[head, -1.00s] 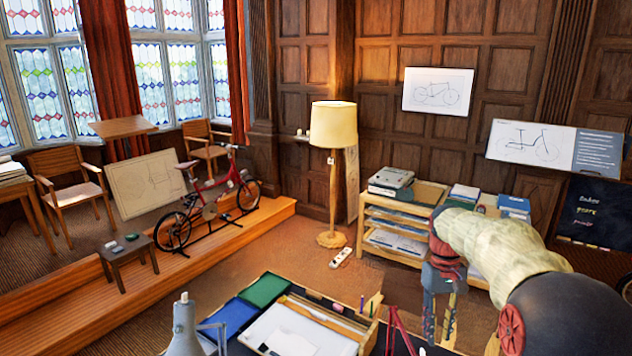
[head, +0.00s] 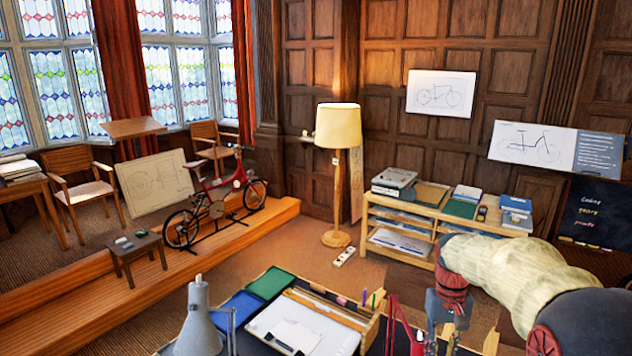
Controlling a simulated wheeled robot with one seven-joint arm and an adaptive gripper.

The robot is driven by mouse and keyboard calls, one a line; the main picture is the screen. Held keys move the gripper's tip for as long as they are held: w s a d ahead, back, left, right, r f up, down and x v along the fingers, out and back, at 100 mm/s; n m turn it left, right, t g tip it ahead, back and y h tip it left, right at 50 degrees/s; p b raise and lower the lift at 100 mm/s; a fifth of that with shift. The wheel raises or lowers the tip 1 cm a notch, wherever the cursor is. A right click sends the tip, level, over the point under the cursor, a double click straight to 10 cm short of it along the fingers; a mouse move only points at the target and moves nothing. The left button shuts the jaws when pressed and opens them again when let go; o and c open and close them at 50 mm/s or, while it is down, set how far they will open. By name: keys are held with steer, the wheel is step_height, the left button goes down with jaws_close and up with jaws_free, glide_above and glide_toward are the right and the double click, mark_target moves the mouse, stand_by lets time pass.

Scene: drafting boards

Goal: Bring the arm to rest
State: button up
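My arm reaches in from the right edge of the head view, with a pale ribbed sleeve over its middle and dark and red joints. My gripper (head: 440,338) hangs down at the arm's end, above the right part of the dark desk. Its fingers are small, partly cut off by the lower frame edge and mixed with items behind them, so I cannot see whether they are open or shut or hold anything.
The desk bears a wooden organizer tray (head: 372,328), a blue folder (head: 238,307), a green folder (head: 271,283) and a grey lamp (head: 198,325). Behind stand a low shelf (head: 400,212), a floor lamp (head: 338,125) and a red bicycle (head: 222,190).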

steer(key=s+a+f+t+b, duration=0.3)
steer(key=s+a+f+b, duration=0.2)
steer(key=s+b, duration=0.7)
steer(key=s+a+f+t+b, duration=0.4)
steer(key=s+a+f+b, duration=0.1)
steer(key=s+f+b, duration=0.5)
steer(key=s+b, duration=0.2)
steer(key=b, duration=0.1)
steer(key=shift+f+n, duration=0.3)
steer(key=shift+o, duration=0.8)
steer(key=shift+s+r, duration=0.1)
